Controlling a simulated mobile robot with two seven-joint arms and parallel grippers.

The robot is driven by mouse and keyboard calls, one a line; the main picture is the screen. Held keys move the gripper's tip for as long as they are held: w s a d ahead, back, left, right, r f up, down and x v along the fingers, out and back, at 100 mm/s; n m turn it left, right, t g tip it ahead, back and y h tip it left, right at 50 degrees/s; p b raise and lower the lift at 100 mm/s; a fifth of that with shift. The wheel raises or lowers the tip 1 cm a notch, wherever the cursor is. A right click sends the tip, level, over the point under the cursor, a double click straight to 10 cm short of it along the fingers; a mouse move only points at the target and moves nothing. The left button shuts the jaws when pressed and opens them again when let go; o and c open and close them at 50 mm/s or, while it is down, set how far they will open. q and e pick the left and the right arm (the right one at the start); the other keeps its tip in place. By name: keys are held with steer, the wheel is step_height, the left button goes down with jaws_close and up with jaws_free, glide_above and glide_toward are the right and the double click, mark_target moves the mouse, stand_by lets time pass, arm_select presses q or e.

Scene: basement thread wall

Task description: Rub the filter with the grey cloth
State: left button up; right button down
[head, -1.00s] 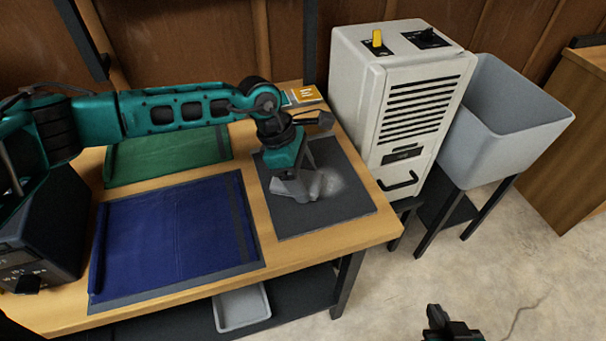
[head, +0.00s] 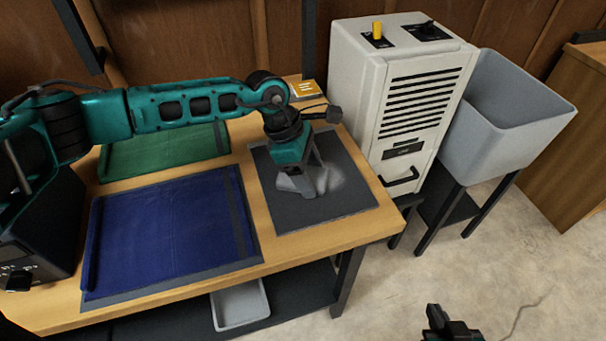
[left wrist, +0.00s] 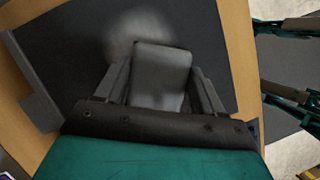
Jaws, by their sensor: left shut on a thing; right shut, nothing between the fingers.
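The filter (head: 345,206) looks like a flat dark grey panel lying at the right end of the wooden table, with a pale dusty patch on it. The grey cloth (head: 292,184) is a small folded piece in my left gripper (head: 303,183), at the patch's left side. In the left wrist view the cloth (left wrist: 161,76) sits between the two fingers, over the filter (left wrist: 65,50), with the pale patch partly behind it. I cannot tell whether it presses on the filter. My right gripper (head: 450,326) is shut and empty, low over the floor.
A blue panel (head: 165,235) and a green one (head: 165,155) lie to the left on the table. A white cabinet (head: 400,100) with a yellow switch and a grey tub (head: 515,110) stand right of the table. A grey tray (head: 240,306) sits below.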

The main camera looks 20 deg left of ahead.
mark_target(333, 180)
arm_select(q)
steer(key=shift+w+d+b, duration=0.45)
steer(key=shift+w+d, duration=0.1)
steer(key=shift+d, duration=0.3)
steer(key=shift+w+d+f+b, duration=0.2)
steer(key=shift+w+d+b, duration=0.45)
steer(key=shift+d+b, duration=0.35)
steer(key=shift+w+d+b, duration=0.3)
steer(key=shift+d+b, duration=0.05)
steer(key=shift+d, duration=0.1)
steer(key=shift+w+d+b, duration=0.5)
steer(key=shift+d+b, duration=0.25)
steer(key=shift+w+d+r+b, duration=0.1)
steer(key=shift+w+d+b, duration=0.45)
steer(key=shift+d, duration=0.15)
steer(key=shift+s+a, duration=0.45)
steer(key=shift+a, duration=0.2)
steer(key=shift+s+a+p, duration=0.4)
steer(key=shift+s+a, duration=0.15)
steer(key=shift+a, duration=0.2)
steer(key=shift+s+a+p, duration=0.4)
steer(key=shift+s+a, duration=0.1)
steer(key=shift+a, duration=0.25)
steer(key=shift+s+a+p, duration=0.25)
steer(key=shift+s+a, duration=0.55)
steer(key=shift+a, duration=0.35)
steer(key=shift+s+a+p, duration=0.25)
steer(key=shift+s+a, duration=0.5)
steer(key=shift+a, duration=0.35)
